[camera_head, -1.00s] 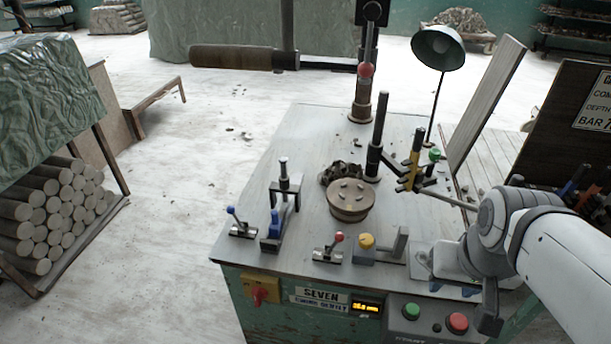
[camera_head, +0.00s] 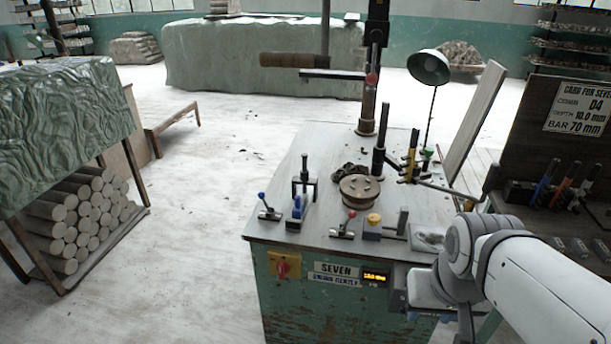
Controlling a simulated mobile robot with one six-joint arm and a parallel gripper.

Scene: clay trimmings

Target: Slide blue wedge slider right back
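The blue wedge slider (camera_head: 297,211) sits near the left front of the grey bench top (camera_head: 330,150), at the foot of a dark upright clamp (camera_head: 305,178). A small blue-knobbed lever (camera_head: 266,209) stands to its left, and a red-knobbed lever (camera_head: 346,226) to its right. My gripper (camera_head: 429,288) is low at the bench's right front, well right of the wedge and apart from it. My white arm comes in from the right. The fingertips cannot be made out, so I cannot tell whether they are open or shut.
A round brown disc (camera_head: 360,190), a yellow-knobbed block (camera_head: 373,226) and a yellow-and-black lever (camera_head: 410,157) stand on the bench. A tall post (camera_head: 367,105) and a green lamp (camera_head: 429,68) rise behind.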

